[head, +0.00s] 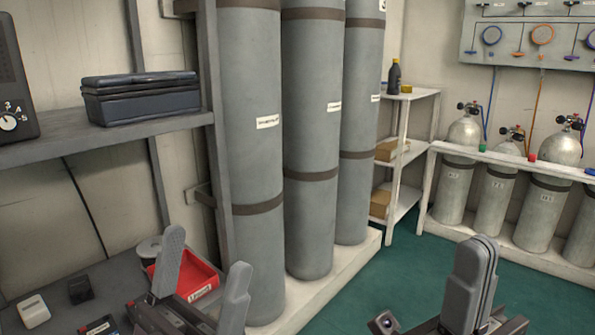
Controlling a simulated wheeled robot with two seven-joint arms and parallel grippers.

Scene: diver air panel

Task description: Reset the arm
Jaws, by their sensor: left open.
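My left gripper (206,251) is at the bottom left of the head view. Its two grey fingers point up and stand well apart, with nothing held between them. It is in front of the lower bench and partly covers a red tray (196,271). My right gripper (482,245) is at the bottom right, over the green floor. Its grey fingers point up and lie close together, with nothing visible held in them. Most of both arms is out of view.
Tall grey cylinders (311,130) stand at the centre on a pale plinth. A dark case (140,98) sits on the left shelf. Small silver cylinders (456,180) stand in a white rack at right, below a gauge panel (525,36). Green floor (385,280) is clear between.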

